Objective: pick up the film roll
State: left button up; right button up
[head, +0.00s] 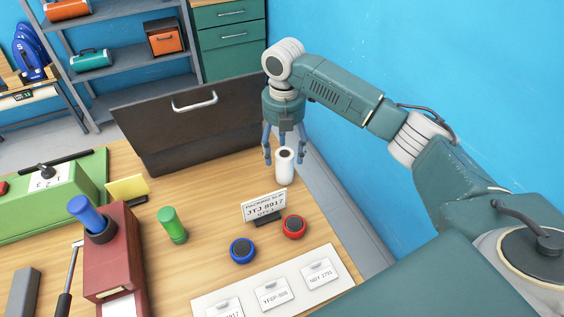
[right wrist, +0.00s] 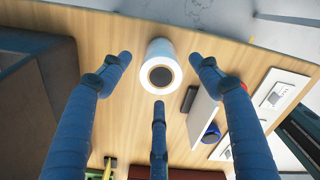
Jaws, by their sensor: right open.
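The film roll (head: 285,165) is a white cylinder with a dark core, standing upright on the wooden table near its far right edge. My right gripper (head: 284,158) is above it, pointing down with its fingers spread around the upper part of the roll. In the right wrist view the film roll (right wrist: 161,66) shows between the open blue fingers (right wrist: 160,75), with visible gaps to them. My left gripper is not in view.
A dark panel with a handle (head: 195,112) stands behind the roll. A label card (head: 264,205), a red puck (head: 294,227) and a blue puck (head: 243,251) are in front. A green cylinder (head: 172,225) and red box (head: 117,262) stand left. A blue wall (head: 450,70) is at right.

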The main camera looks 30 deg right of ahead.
aim_at(285, 170)
notch_tip(285, 170, down, 3)
jog(key=shift+s, duration=0.1)
notch_tip(285, 170, down, 4)
jog(key=shift+d+f+p, duration=0.1)
jog(key=shift+d+p, duration=0.05)
jog(key=shift+p, duration=0.8)
jog(key=shift+f, duration=0.6)
jog(key=c, duration=1.1)
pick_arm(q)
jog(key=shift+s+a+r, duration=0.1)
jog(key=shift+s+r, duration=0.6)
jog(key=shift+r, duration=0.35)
pick_arm(e)
jog(key=c, duration=0.3)
jog(key=shift+r, duration=0.1)
